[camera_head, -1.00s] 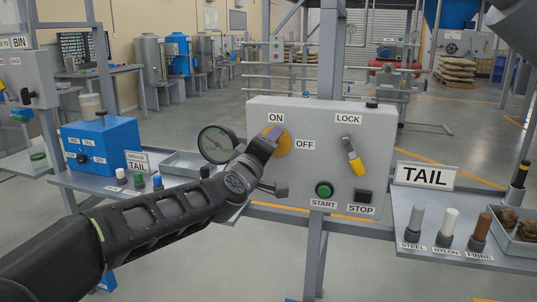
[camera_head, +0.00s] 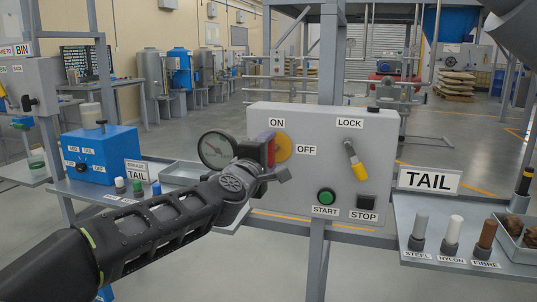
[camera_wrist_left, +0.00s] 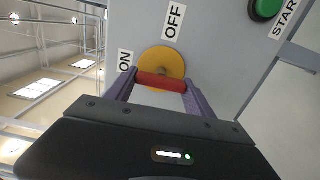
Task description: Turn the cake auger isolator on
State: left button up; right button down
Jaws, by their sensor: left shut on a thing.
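The isolator is a yellow disc (camera_head: 284,147) with a red handle (camera_wrist_left: 160,80) on the grey control box (camera_head: 330,185). Its ON label (camera_head: 277,123) is above the disc and its OFF label (camera_head: 305,150) is to the right. My left gripper (camera_head: 269,148) is at the disc, its purple fingers on both ends of the red handle in the left wrist view. The handle lies along the ON direction, roughly upright in the head view. My gripper hides part of the disc. My right gripper is not in view.
The box also carries a yellow-tipped LOCK lever (camera_head: 354,160), a green START button (camera_head: 327,196) and a dark STOP button (camera_head: 367,201). A shelf with sample pins (camera_head: 453,235) stands at right.

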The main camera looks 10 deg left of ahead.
pick_arm(q)
jog(key=o, duration=1.4)
jog(key=shift+c, duration=0.2)
jog(key=s, duration=0.7)
jog(key=shift+s+a, duration=0.25)
jog(key=shift+s, duration=0.15)
